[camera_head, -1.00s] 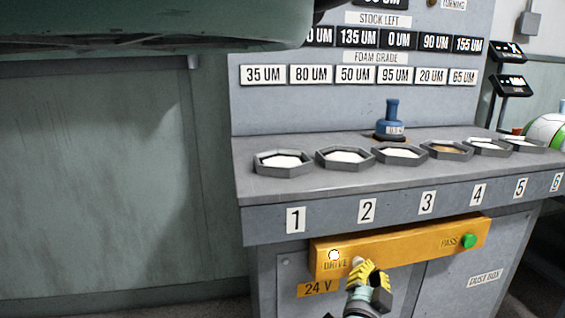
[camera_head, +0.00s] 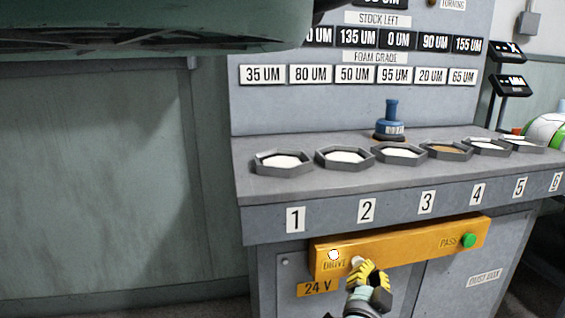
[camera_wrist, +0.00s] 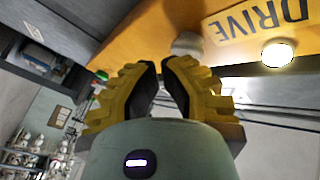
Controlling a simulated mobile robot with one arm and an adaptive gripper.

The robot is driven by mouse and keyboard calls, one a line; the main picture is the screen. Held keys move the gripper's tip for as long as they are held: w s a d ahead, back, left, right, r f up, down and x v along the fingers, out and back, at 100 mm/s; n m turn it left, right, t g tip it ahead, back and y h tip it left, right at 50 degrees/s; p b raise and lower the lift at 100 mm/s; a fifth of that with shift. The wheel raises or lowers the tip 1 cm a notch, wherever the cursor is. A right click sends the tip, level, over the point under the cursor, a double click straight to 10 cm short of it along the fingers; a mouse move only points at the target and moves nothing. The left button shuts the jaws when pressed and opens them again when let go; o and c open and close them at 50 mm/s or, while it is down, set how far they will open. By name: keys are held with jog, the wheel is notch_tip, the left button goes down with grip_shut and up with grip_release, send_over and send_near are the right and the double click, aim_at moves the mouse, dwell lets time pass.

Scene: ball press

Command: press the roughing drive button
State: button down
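The yellow panel (camera_head: 410,247) on the front of the grey machine carries the word DRIVE at its left end. A pale round button (camera_head: 358,261) is right of that word; it also shows in the wrist view (camera_wrist: 187,43). My gripper (camera_head: 367,267) is at the panel just below and right of this button, partly covering it. In the wrist view its yellow fingertips (camera_wrist: 159,62) are drawn together, with nothing seen between them. The right finger overlaps the button's lower edge; I cannot tell whether they touch. No word "roughing" is readable.
A lit white lamp (camera_head: 334,254) sits above DRIVE, and a green button (camera_head: 468,241) is beside PASS. The numbered bench ledge (camera_head: 330,222) overhangs the panel. Several hexagonal trays (camera_head: 283,173) and a blue-handled object (camera_head: 391,123) are on the bench.

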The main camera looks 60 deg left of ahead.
jog(key=shift+a, duration=0.15)
dwell(0.3)
jog(key=shift+w+a, duration=0.15)
jog(key=shift+a, duration=0.05)
jog(key=shift+d, duration=0.3)
dwell(0.5)
jog(key=s+d, duration=0.1)
jog(key=d, duration=0.2)
jog(key=s+d, duration=0.1)
jog(key=d, duration=0.1)
jog(key=shift+s+d, duration=0.15)
jog(key=shift+s, duration=0.2)
